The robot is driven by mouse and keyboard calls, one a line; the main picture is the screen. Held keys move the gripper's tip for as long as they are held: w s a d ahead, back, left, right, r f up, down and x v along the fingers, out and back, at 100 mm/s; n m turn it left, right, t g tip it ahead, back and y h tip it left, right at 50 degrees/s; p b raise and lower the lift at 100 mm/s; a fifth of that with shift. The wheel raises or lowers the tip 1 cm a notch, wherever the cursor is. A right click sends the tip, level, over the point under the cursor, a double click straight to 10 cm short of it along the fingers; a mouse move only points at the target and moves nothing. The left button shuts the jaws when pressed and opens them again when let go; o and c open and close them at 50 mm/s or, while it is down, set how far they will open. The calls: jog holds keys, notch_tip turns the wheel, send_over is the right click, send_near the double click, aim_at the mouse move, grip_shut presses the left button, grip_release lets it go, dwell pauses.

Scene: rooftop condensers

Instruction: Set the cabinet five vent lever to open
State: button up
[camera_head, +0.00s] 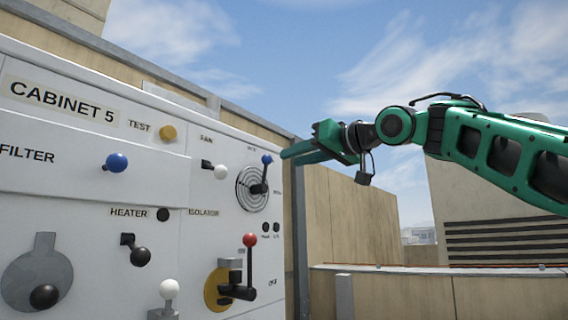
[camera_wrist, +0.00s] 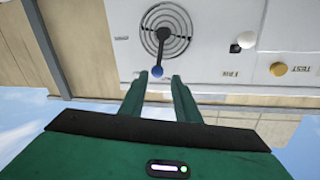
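The cabinet five panel (camera_head: 120,190) fills the left of the head view, with a "CABINET 5" label. On its right part is a round slotted vent grille (camera_head: 245,196) with a dark lever (camera_head: 260,180) ending in a blue knob (camera_head: 267,159). The lever points up. In the wrist view, upside down, the lever (camera_wrist: 161,48) and blue knob (camera_wrist: 157,71) also show. My gripper (camera_head: 286,155) is open and empty, just right of the knob. In the wrist view its fingertips (camera_wrist: 160,76) lie either side of the knob; contact cannot be told. The small labels near the grille are unreadable.
A red-knobbed isolator lever (camera_head: 250,240) stands below the grille, and a white-knobbed fan lever (camera_head: 220,172) to its left. Another blue knob (camera_head: 116,162) is by FILTER, and a yellow button (camera_head: 168,133) by TEST. Open air lies right of the panel.

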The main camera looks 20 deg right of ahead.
jog(key=x, duration=1)
jog(key=shift+w, duration=0.15)
jog(key=shift+d+f, duration=0.1)
jog(key=shift+f, duration=0.05)
grip_shut()
